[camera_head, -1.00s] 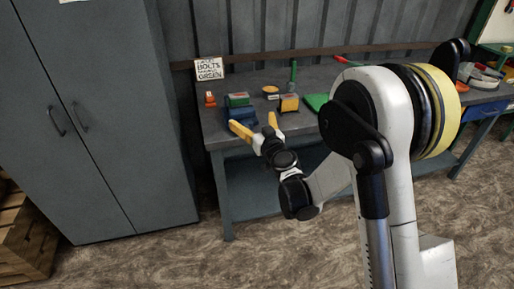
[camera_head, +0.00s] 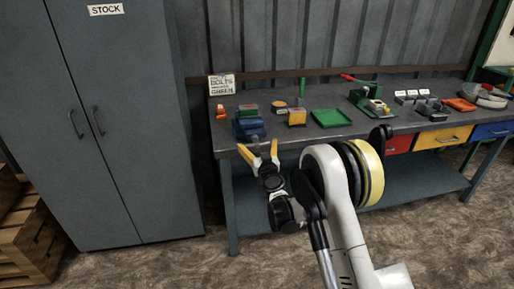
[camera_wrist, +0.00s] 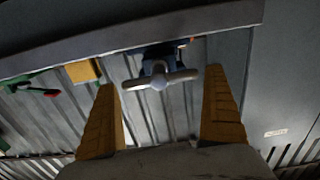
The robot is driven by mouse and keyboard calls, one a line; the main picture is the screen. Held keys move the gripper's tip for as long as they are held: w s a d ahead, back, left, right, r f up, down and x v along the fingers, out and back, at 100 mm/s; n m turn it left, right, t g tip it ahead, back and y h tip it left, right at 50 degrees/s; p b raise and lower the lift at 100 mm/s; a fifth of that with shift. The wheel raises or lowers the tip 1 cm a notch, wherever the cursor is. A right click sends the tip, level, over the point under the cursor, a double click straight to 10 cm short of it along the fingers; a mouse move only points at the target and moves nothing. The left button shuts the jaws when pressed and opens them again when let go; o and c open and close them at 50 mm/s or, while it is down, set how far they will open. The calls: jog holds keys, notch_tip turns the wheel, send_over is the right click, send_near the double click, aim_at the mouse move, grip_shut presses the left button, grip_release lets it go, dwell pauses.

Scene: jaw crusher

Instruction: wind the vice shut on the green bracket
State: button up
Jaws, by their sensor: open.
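In the wrist view the vice handle (camera_wrist: 160,78) is a pale crossbar with a round hub, lying between my fingers. My gripper (camera_head: 258,146) is open with yellow fingers, in front of the vice at the bench's front edge. In the wrist view my gripper (camera_wrist: 160,82) has a finger on each side of the bar, with gaps showing. Whether the jaws touch the bracket is too small to tell.
A sign (camera_head: 222,85) stands at the back left. A grey cabinet (camera_head: 125,130) is left of the bench.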

jog(key=shift+w+a, duration=0.15)
jog(key=shift+w, duration=0.35)
jog(key=c, duration=0.9)
jog(key=shift+m, duration=0.4)
jog(key=m, duration=0.9)
jog(key=shift+d+f, duration=0.1)
jog(key=shift+d, duration=0.15)
jog(key=m, duration=0.5)
jog(key=shift+f+m, duration=0.1)
jog(key=shift+m, duration=0.3)
jog(key=shift+f+m, duration=0.15)
jog(key=shift+m, duration=1.95)
jog(key=shift+d, duration=0.1)
